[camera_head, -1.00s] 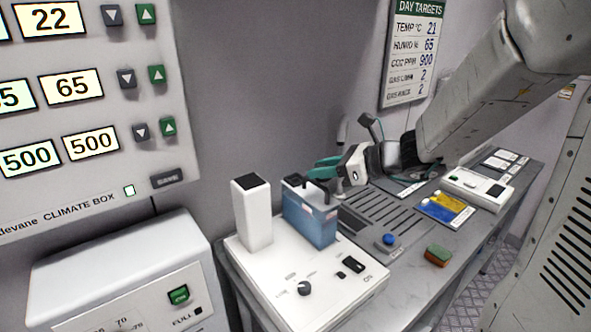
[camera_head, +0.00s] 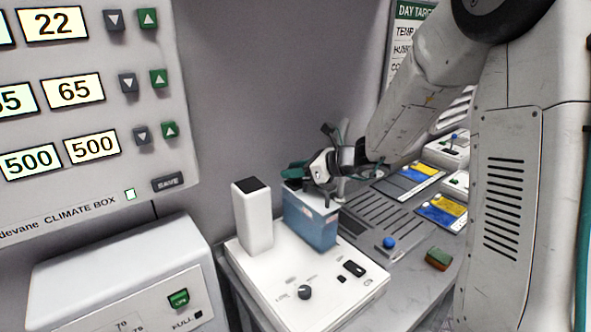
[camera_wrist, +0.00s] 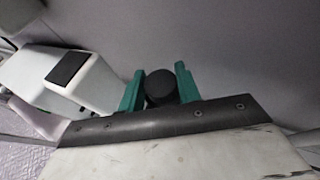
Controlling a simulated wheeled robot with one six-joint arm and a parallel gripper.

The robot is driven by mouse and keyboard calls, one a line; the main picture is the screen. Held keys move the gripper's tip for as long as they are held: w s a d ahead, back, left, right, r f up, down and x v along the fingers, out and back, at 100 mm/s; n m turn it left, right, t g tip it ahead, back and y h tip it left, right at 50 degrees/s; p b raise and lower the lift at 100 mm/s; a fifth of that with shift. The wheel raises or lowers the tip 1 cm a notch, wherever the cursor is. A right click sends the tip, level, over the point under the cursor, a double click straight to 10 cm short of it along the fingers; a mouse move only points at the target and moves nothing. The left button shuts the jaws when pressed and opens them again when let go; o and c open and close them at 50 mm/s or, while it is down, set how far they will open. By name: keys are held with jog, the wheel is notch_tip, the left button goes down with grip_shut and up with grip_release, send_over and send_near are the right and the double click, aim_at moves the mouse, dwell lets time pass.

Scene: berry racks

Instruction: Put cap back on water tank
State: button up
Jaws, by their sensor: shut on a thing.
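The water tank (camera_head: 310,225) is a translucent blue box on the white machine base, right of a white tower. My gripper (camera_head: 296,172), with green fingers, is just over the top of the tank. In the wrist view, my gripper (camera_wrist: 160,84) is shut on a round black cap (camera_wrist: 161,88), with one green finger on each side. In the head view the fingers and wrist hide the cap and most of the tank top. I cannot tell whether the cap touches the tank's opening. The tank itself is hidden in the wrist view.
The white tower (camera_head: 253,218) with a black top stands close left of the tank; it also shows in the wrist view (camera_wrist: 75,80). A knob (camera_head: 305,292) and switches are on the base's front. A sponge (camera_head: 438,259) and blue button (camera_head: 389,242) lie to the right.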

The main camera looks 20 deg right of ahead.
jog(key=shift+s+f, duration=0.1)
jog(key=shift+f, duration=0.45)
jog(key=o, duration=0.9)
jog(key=shift+s+f, duration=0.1)
jog(key=shift+f, duration=0.05)
